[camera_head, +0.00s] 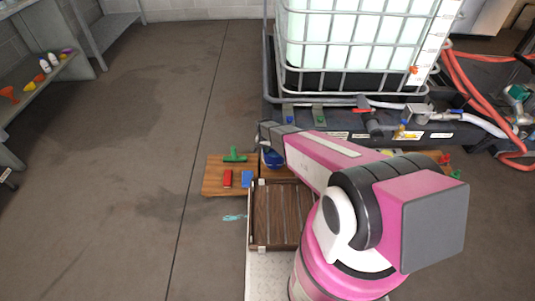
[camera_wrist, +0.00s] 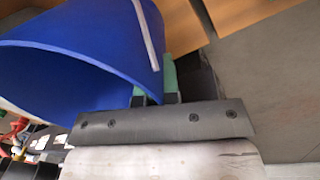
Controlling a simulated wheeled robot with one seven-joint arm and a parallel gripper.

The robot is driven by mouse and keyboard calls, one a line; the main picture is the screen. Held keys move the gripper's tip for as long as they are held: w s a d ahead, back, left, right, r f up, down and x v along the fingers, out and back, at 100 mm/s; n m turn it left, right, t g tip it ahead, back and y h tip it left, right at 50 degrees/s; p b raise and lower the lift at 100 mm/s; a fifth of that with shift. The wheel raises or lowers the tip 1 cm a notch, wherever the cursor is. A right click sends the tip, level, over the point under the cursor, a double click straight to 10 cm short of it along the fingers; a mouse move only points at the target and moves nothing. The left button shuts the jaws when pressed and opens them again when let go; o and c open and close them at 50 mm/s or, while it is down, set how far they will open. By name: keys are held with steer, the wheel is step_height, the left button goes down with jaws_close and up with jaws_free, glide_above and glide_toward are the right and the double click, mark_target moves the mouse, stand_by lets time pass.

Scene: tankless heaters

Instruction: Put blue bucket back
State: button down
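The blue bucket (camera_head: 272,159) shows in the head view below the end of my arm, over the wooden boards, and is partly hidden by the arm. In the wrist view the bucket (camera_wrist: 75,60) fills the upper left, tilted, with its open mouth toward the camera and a pale handle strip on its side. My gripper (camera_wrist: 153,88) has its green-tipped fingers close together at the bucket's rim, one on the inside and one on the outside, with the wall between them. In the head view my fingertips are hidden. I cannot tell whether the bucket touches the board.
A wooden board (camera_head: 213,188) holds a green tool (camera_head: 235,156), a red item (camera_head: 227,179) and a blue item (camera_head: 247,179). A slatted wooden crate (camera_head: 275,245) is nearer. A caged tank (camera_head: 345,45) stands behind.

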steer(key=shift+w+d+f, duration=0.15)
steer(key=shift+w+f, duration=0.25)
steer(key=shift+f, duration=0.5)
steer(key=shift+w+d+f, duration=0.1)
steer(key=shift+w+f, duration=0.25)
steer(key=shift+f, duration=0.6)
steer(key=shift+w+d+f, duration=0.15)
steer(key=shift+w+f, duration=0.25)
steer(key=shift+f, duration=0.5)
steer(key=shift+f, duration=0.1)
steer(key=c, duration=1.4)
jaws_free()
steer(key=shift+o, duration=0.2)
